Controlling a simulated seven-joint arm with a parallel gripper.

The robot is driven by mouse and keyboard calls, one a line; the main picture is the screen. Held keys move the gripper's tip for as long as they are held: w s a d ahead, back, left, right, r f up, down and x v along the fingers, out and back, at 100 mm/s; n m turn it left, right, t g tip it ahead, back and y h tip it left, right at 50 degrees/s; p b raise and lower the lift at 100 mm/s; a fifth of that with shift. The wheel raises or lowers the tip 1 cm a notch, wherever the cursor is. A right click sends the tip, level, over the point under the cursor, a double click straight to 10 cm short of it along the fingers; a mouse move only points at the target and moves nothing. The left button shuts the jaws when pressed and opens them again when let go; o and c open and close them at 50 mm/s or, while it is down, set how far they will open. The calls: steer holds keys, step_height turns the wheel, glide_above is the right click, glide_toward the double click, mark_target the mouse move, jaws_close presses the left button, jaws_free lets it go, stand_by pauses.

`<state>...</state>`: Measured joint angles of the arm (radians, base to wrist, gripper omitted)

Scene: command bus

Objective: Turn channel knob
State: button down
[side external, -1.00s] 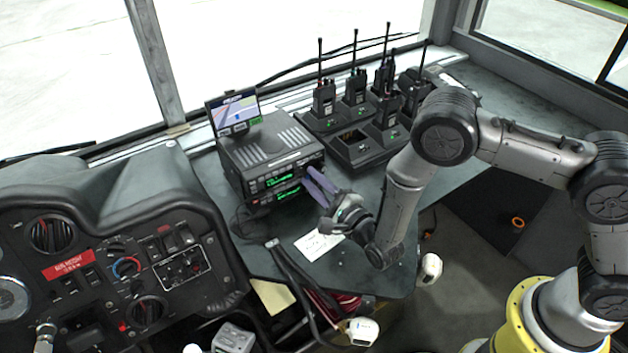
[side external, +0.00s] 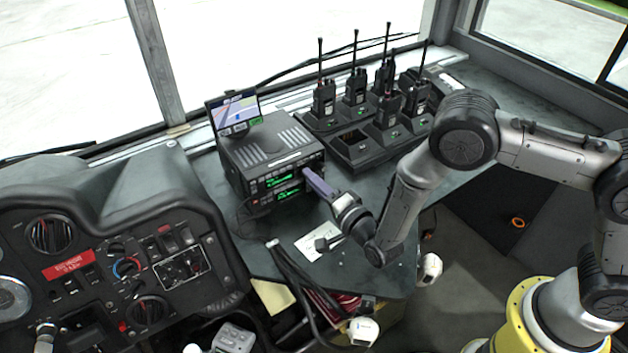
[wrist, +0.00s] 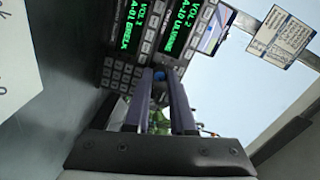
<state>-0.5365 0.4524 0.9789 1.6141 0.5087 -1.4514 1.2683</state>
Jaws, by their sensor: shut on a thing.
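The black radio unit (side external: 268,160) sits on the grey desk, with two green-lit displays on its front. My gripper (side external: 306,171) reaches its front face from the right, fingertips at the upper right part of the panel. In the wrist view the two purple fingers are shut on a small dark knob with a blue end (wrist: 159,75), beside the keypad buttons and displays. The knob is mostly hidden between the fingers, and its pointing direction cannot be told. In the side view my fingers cover it.
A small map screen (side external: 233,110) stands on the radio. Several handheld radios stand in a black charger (side external: 352,152) behind and right. A white paper (side external: 318,241) lies on the desk in front. Black cables (side external: 290,270) hang at the desk's front edge. The dashboard (side external: 120,260) is at left.

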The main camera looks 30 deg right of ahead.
steer(key=n, duration=0.4)
steer(key=shift+n+h, duration=0.3)
steer(key=shift+n, duration=1.4)
steer(key=c, duration=0.8)
jaws_free()
steer(key=shift+o, duration=0.2)
steer(key=shift+s, duration=0.1)
steer(key=s, duration=1.3)
steer(key=shift+s+r, duration=0.35)
